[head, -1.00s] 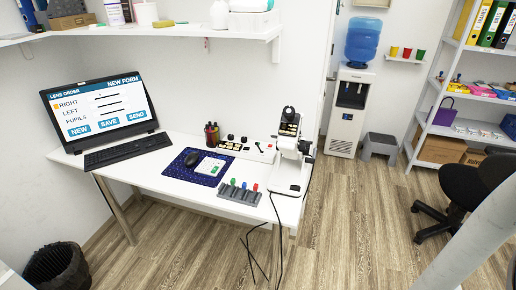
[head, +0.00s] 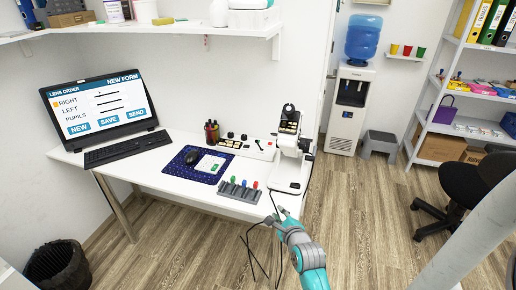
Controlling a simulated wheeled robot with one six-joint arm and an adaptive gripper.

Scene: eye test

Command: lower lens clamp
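A white and black lens-measuring device (head: 292,148) stands at the right end of the white desk (head: 150,177). It has a dark ring-shaped eyepiece on top, a black knob on its right side and a flat white base. The lens clamp on it is too small to make out. My gripper (head: 275,215) is in front of the desk's front right corner, nearer to me than the device and apart from it. Its fingers look spread, with nothing between them.
A grey rack with coloured pegs (head: 240,191) stands left of the device's base. A control panel (head: 245,146), a pen cup (head: 212,132), a mouse (head: 192,157) and a monitor (head: 99,112) are farther left. Black cables (head: 250,245) hang below the desk edge.

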